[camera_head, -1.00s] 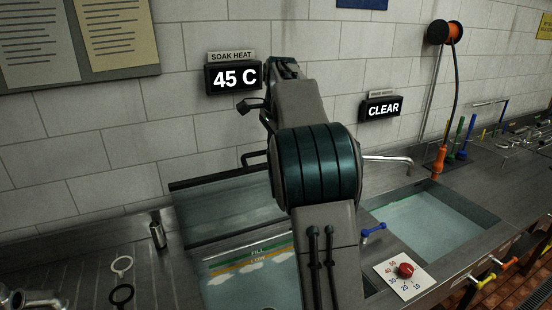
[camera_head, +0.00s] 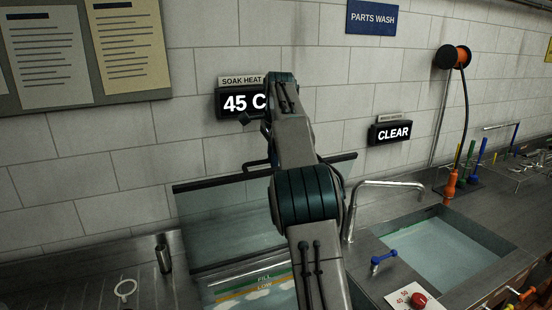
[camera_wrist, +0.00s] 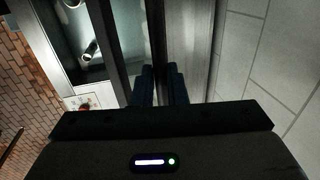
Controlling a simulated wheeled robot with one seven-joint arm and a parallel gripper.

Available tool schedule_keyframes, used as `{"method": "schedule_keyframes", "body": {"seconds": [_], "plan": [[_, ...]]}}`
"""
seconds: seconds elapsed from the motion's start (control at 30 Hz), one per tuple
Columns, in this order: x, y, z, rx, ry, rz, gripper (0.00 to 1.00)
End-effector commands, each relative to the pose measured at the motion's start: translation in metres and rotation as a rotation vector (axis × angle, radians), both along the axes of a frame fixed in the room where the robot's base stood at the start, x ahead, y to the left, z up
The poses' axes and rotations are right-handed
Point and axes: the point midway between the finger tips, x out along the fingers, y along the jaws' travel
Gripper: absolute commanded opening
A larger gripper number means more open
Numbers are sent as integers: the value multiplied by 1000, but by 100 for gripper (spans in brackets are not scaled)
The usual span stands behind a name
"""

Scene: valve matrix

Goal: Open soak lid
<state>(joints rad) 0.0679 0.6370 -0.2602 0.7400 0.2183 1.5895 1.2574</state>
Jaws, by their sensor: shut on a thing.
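The soak lid (camera_head: 222,222) is a see-through panel with dark edges, standing steeply raised over the soak tank (camera_head: 255,292) in the head view. Its upper edge is near the wall, and its right part is behind my arm. The tank holds liquid below FILL and LOW marks. In the wrist view, the two dark fingers of my gripper (camera_wrist: 160,72) are close together on a narrow part of the lid (camera_wrist: 159,35). The exact grip point is hard to see. In the head view my arm hides the fingers.
A tap (camera_head: 390,184) and a rinse basin (camera_head: 440,245) stand right of my arm. A blue valve handle (camera_head: 384,258) and a red knob (camera_head: 418,300) are in front. The tiled wall (camera_head: 130,185) is close behind the lid.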

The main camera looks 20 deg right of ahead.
Motion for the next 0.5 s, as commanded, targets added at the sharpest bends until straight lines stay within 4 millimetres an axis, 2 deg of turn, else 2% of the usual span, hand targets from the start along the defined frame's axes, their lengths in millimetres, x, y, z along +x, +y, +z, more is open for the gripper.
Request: {"method": "schedule_keyframes", "body": {"seconds": [0.03, 0.23, 0.27, 0.33, 0.5], "plan": [[1, 0, -7, 2, 11, 1, 0], [1, 0, -8, 3, 12, 1, 0], [1, 0, -8, 3, 12, 1, 15], [1, 0, -7, 3, 11, 1, 34], [0, -1, -4, 2, 7, -1, 34]]}}
